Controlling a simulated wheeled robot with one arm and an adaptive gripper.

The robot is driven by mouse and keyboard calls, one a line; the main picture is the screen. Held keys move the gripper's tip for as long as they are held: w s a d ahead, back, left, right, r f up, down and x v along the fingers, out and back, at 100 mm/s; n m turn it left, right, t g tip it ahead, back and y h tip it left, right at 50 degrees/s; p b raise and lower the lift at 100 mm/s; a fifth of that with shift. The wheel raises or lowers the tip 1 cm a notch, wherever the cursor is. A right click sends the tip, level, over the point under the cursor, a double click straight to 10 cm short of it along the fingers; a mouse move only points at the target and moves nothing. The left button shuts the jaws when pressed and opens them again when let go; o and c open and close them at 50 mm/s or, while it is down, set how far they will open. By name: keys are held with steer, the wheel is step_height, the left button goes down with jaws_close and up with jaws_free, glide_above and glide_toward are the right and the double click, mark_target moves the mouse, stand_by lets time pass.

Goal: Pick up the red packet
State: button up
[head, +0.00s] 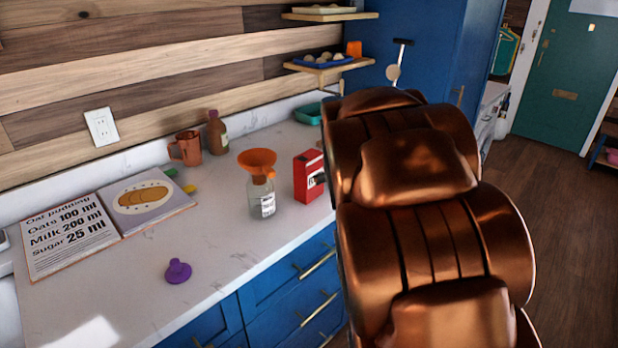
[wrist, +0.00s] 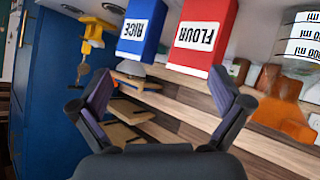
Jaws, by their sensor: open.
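The red packet (head: 308,176) stands upright on the white counter in the head view, just left of my copper-coloured arm, which hides its right side. In the wrist view, which looks upside down, the red packet (wrist: 204,36) is labelled FLOUR and shows at the top, beyond my fingertips. My gripper (wrist: 161,92) is open, with its two fingers spread wide and nothing between them. The packet is apart from the fingers. A blue packet (wrist: 142,28) labelled RICE is close beside the red one in the wrist view; my arm hides it in the head view.
A glass bottle (head: 262,200) with an orange funnel (head: 257,162) stands left of the red packet. A brown bottle (head: 217,132), a copper mug (head: 186,148) and a teal dish (head: 308,113) are behind. A purple object (head: 178,271) lies on clear counter in front.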

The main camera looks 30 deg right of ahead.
mark_target(316, 158)
steer(key=w+d+n+t+y, duration=0.3)
steer(key=w+d+t, duration=0.2)
steer(key=w, duration=0.3)
steer(key=shift+w+a+f+n+t+y+p, duration=0.4)
steer(key=shift+w+a+y, duration=0.55)
steer(key=shift+y, duration=0.4)
steer(key=shift+w+a+f+n+t+y+p, duration=0.4)
steer(key=shift+w+a+y, duration=0.55)
steer(key=shift+y, duration=0.45)
steer(key=shift+w+a+f+n+t+y+p, duration=0.3)
steer(key=shift+w+a+n+t+y, duration=0.2)
steer(key=shift+w+a+y, duration=0.5)
steer(key=shift+d+y, duration=0.25)
steer(key=shift+y, duration=0.1)
steer(key=c, duration=1.5)
steer(key=shift+r, duration=0.15)
